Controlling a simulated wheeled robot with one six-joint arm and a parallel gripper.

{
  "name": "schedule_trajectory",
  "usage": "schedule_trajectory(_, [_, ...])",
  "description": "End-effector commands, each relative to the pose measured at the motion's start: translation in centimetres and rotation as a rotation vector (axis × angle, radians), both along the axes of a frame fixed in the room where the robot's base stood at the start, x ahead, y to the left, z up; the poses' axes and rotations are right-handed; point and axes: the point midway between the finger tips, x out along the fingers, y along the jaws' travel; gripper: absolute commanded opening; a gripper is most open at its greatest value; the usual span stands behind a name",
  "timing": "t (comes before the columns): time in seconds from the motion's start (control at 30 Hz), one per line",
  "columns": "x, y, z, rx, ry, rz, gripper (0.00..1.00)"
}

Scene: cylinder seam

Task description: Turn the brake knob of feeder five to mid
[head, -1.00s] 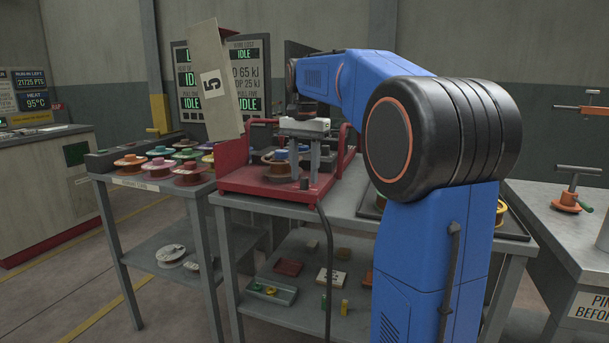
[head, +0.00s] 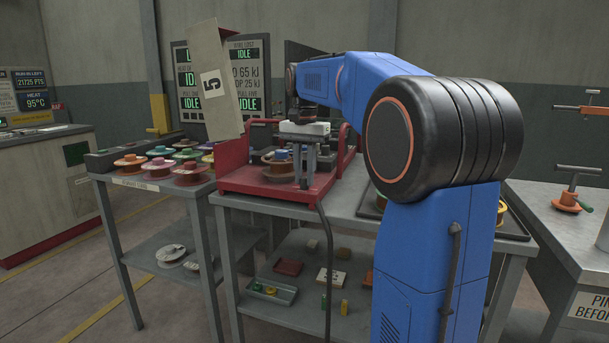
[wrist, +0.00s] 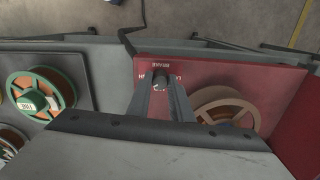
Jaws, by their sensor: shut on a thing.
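Feeder five is a red unit (head: 240,180) on the grey bench, with a raised plate marked 5 (head: 211,83). Its red panel also fills the right of the wrist view (wrist: 210,68). The small dark brake knob (wrist: 160,80) sits on that panel, below an upside-down BRAKE label (wrist: 160,64). My gripper (wrist: 161,88) has its fingers on both sides of the knob, shut on it. In the head view my gripper (head: 303,180) points down at the feeder and hides the knob. The knob's pointer and part of its scale are hidden or too small to read.
A brown spool (wrist: 228,105) lies in the feeder, close beside my right finger. A green-rimmed spool (wrist: 33,93) is at the left. Several coloured spools (head: 160,165) sit on the left bench. A dark status board (head: 225,85) stands behind.

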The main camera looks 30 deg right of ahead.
Motion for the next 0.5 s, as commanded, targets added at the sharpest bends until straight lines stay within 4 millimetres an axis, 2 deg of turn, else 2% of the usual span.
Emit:
schedule_trajectory(0.27, [0.00,0.00,0.02,0.000,0.000,0.168,0.00])
schedule_trajectory(0.5, [0.01,0.01,0.02,0.000,0.000,0.390,0.00])
